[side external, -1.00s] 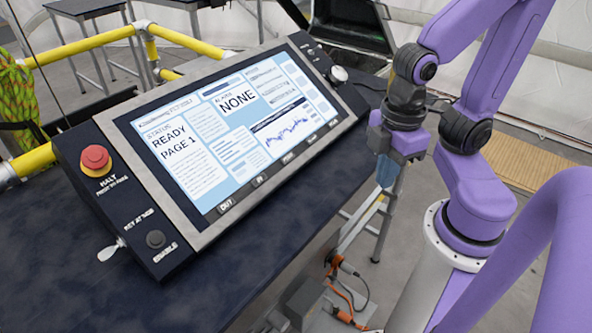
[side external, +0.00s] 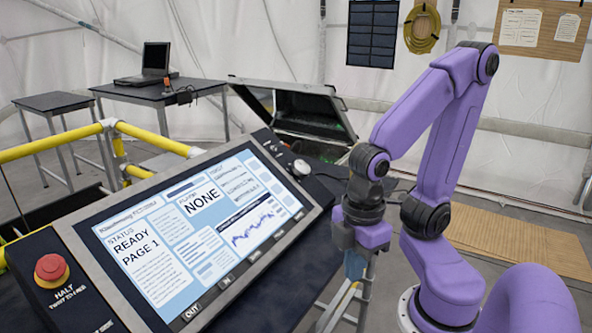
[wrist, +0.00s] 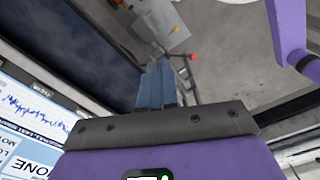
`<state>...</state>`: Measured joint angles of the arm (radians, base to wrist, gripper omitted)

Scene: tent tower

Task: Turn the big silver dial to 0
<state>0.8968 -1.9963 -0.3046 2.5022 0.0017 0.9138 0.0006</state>
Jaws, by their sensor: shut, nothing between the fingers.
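The big silver dial (side external: 301,168) sits at the right end of the control panel, past the screen's upper right corner. Its marks are too small to read, so I cannot tell its setting. My gripper (side external: 355,266) points down beside the panel's right edge, to the right of and lower than the dial in the side view, apart from it. The blue-grey fingers are shut and empty. The wrist view shows the fingers (wrist: 157,85) together over the table edge and floor; the dial is not in that view.
The panel's screen (side external: 195,222) reads READY, PAGE 1 and NONE. A red halt button (side external: 51,269) is at its left end. An open black case (side external: 305,112) stands behind the dial. Dark table surface (wrist: 75,45) lies beside the fingers. Yellow rails (side external: 50,143) run behind the panel.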

